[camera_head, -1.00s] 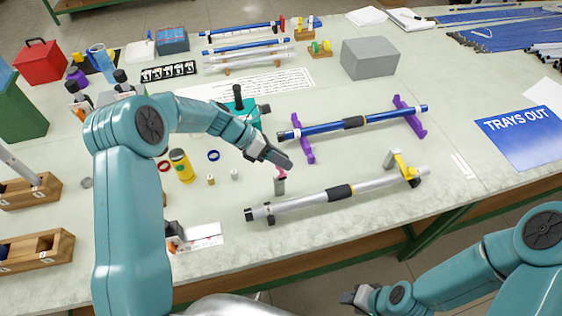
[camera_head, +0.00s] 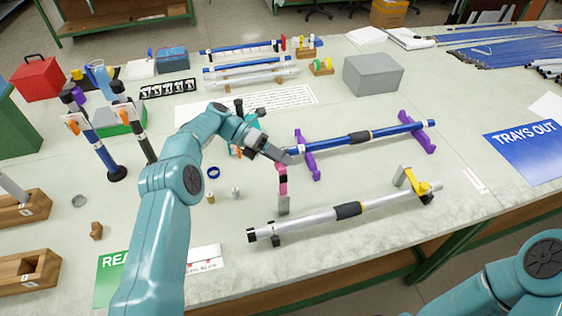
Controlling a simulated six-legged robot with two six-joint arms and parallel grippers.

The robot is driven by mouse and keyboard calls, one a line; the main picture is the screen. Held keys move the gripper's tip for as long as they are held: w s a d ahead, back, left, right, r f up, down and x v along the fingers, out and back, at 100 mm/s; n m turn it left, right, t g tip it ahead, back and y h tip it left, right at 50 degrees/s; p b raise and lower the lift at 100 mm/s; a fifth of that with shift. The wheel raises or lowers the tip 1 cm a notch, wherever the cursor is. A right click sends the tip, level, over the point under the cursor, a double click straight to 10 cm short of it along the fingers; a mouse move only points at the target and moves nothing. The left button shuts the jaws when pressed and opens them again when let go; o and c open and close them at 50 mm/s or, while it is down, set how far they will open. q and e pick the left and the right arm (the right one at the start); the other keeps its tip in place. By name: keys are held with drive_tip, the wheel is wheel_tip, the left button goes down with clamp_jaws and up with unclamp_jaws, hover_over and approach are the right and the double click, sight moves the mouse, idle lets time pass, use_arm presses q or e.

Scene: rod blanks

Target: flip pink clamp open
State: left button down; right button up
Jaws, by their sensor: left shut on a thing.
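The pink clamp (camera_head: 282,179) stands upright on its grey block (camera_head: 283,204), just behind the left part of the silver rod (camera_head: 315,217). My left gripper (camera_head: 284,158) is at the top of the pink clamp and is shut on it; its jaws partly hide the clamp's upper end. The silver rod has a black middle sleeve and lies near the table's front edge. A yellow clamp (camera_head: 416,183) with a grey block sits at the rod's right end. My right arm shows at the bottom right, but its gripper is out of the picture.
A blue rod (camera_head: 330,144) on purple stands (camera_head: 308,157) lies just behind the clamp. A teal device stands behind my left gripper. A grey box (camera_head: 372,75) is farther back. The table right of the yellow clamp is mostly clear.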

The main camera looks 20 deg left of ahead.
use_arm(q)
drive_tip(key=shift+s+a+f+n+g+b, duration=0.1)
drive_tip(key=shift+a+f+n+g+b, duration=0.15)
drive_tip(key=shift+f, duration=0.5)
drive_tip(key=shift+a+f+n+g+b, duration=0.1)
drive_tip(key=shift+f+b, duration=0.2)
drive_tip(key=shift+f, duration=0.4)
use_arm(e)
drive_tip(key=shift+w+a+f, duration=0.1)
drive_tip(key=shift+w+f, duration=0.1)
drive_tip(key=shift+f, duration=0.25)
drive_tip(key=shift+w+a+f, duration=0.1)
drive_tip(key=shift+w+f, duration=0.1)
drive_tip(key=shift+f, duration=0.25)
use_arm(q)
drive_tip(key=c, duration=0.9)
unclamp_jaws()
drive_tip(key=shift+o, duration=0.2)
drive_tip(key=shift+s+r, duration=0.1)
use_arm(e)
drive_tip(key=shift+d, duration=0.1)
use_arm(q)
wheel_tip(320, 180, up, 21)
drive_tip(key=p, duration=0.5)
drive_tip(key=shift+w+d+p, duration=0.3)
drive_tip(key=shift+p, duration=0.05)
use_arm(e)
wheel_tip(320, 180, up, 6)
drive_tip(key=shift+f, duration=0.1)
